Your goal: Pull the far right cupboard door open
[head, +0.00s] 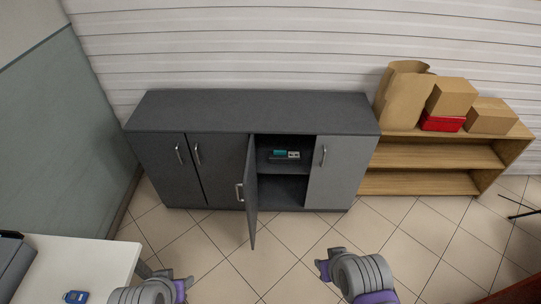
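The dark grey cupboard (245,112) stands against the back wall. Its far right door (328,180) is shut, lighter grey, with a silver handle (323,155) near its upper left side. The door left of it (251,195) stands open, swung out towards me, showing shelves inside. The two left doors are shut. My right gripper (325,265) is low in the picture, in front of the cupboard and apart from the handle. My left gripper (182,286) is at the bottom, left of it, touching no door. Their finger gaps are not clear.
A wooden shelf (430,156) right of the cupboard carries a paper bag (402,98), cardboard boxes (452,97) and a red box (442,123). A white table (95,262) is at lower left. Tiled floor before the cupboard is clear, except for the open door.

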